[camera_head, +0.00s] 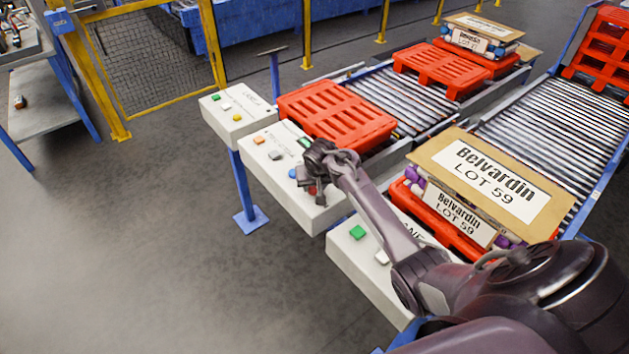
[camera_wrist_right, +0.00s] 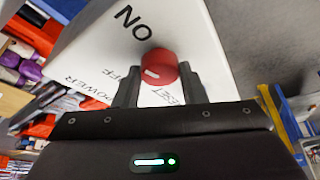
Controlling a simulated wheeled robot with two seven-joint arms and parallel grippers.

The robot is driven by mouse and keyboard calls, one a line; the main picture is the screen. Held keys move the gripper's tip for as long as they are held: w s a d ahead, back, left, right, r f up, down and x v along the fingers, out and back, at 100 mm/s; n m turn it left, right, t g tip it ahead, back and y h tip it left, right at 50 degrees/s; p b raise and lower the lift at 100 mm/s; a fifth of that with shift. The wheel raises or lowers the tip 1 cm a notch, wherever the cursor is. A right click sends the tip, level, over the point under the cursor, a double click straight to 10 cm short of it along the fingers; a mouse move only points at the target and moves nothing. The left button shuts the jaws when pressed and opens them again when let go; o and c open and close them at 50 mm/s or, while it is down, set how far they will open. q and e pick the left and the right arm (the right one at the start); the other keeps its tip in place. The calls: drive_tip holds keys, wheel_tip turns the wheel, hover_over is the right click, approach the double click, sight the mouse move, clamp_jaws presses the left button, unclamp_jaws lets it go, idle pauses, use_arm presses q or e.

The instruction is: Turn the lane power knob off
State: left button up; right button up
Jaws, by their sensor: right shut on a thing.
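The power knob (camera_wrist_right: 158,65) is a round red knob with a short white mark on the lower left of its face in the right wrist view. It sits on a white panel (camera_wrist_right: 95,45) printed ON, OFF, POWER and RESET, partly covered by my gripper. I cannot tell exactly which word the mark points to. My right gripper (camera_wrist_right: 160,85) has one finger on each side of the knob and is shut on it. My left gripper is not in view.
Another control box (camera_head: 236,115) stands behind, and a nearer one (camera_head: 365,268) has a green button. Red pallets (camera_head: 335,112) and a sack stack labelled Belvardin LOT 59 (camera_head: 490,180) stand on the roller lanes right of the boxes. The floor at left is clear.

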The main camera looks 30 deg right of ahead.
drive_tip(key=n+y, duration=0.1)
drive_tip(key=n, duration=0.1)
drive_tip(key=shift+d+n, duration=0.1)
drive_tip(key=shift+n, duration=0.3)
drive_tip(key=n+y, duration=0.1)
drive_tip(key=n, duration=0.2)
drive_tip(key=n+y, duration=0.1)
drive_tip(key=n, duration=0.2)
drive_tip(key=shift+d, duration=0.2)
drive_tip(key=n+y, duration=0.1)
drive_tip(key=n, duration=0.1)
drive_tip(key=shift+f+n+g+b, duration=0.1)
drive_tip(key=shift+n+g+b, duration=0.2)
drive_tip(key=shift+n, duration=0.1)
drive_tip(key=shift+n+g+y+b, duration=0.5)
drive_tip(key=shift+n+b, duration=0.55)
drive_tip(key=shift+n, duration=0.55)
drive_tip(key=o, duration=1)
drive_tip(key=shift+d, duration=0.1)
